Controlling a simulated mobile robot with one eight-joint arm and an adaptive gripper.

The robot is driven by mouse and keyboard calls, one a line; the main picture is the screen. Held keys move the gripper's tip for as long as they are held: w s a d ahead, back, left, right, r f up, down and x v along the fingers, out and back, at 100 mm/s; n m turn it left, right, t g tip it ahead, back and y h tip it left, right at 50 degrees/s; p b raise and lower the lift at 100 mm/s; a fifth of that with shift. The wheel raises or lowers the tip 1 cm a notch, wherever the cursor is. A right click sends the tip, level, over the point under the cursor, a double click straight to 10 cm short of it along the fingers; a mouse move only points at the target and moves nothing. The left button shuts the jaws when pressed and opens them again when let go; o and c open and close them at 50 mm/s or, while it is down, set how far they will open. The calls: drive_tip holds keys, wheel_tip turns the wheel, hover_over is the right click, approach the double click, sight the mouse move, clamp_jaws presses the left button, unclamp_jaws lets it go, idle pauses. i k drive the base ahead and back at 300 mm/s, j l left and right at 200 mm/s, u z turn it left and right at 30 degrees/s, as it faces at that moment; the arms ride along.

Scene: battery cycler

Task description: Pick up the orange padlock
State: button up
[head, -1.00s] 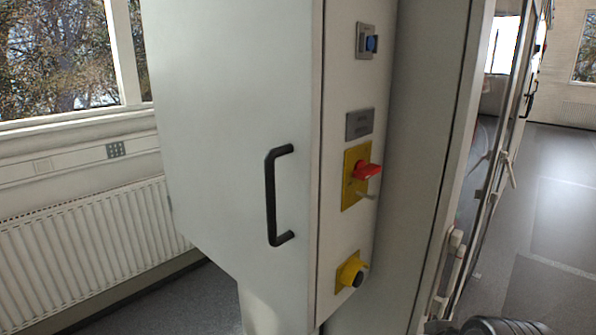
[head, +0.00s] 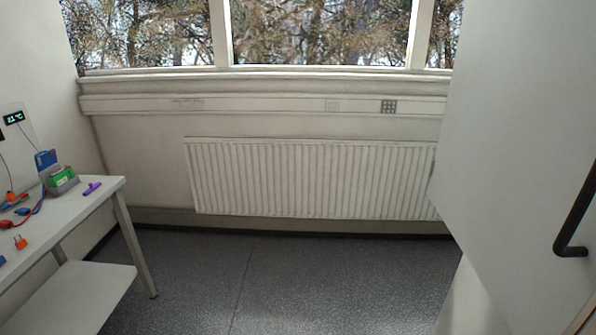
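A small orange item (head: 20,242), which looks like the orange padlock, lies on the white table (head: 72,219) at the left edge of the head view. It is small in the picture, so its details are hard to make out. My gripper is not in view.
Near the orange item are red and blue clips with leads, a green and grey block (head: 62,181) and a purple item (head: 92,188). A lower shelf (head: 75,298) sits under the tabletop. The grey cabinet door (head: 520,150) stands at right. Floor (head: 290,275) between is clear.

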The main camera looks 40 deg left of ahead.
sight(20, 245)
drive_tip(key=u, duration=3.15)
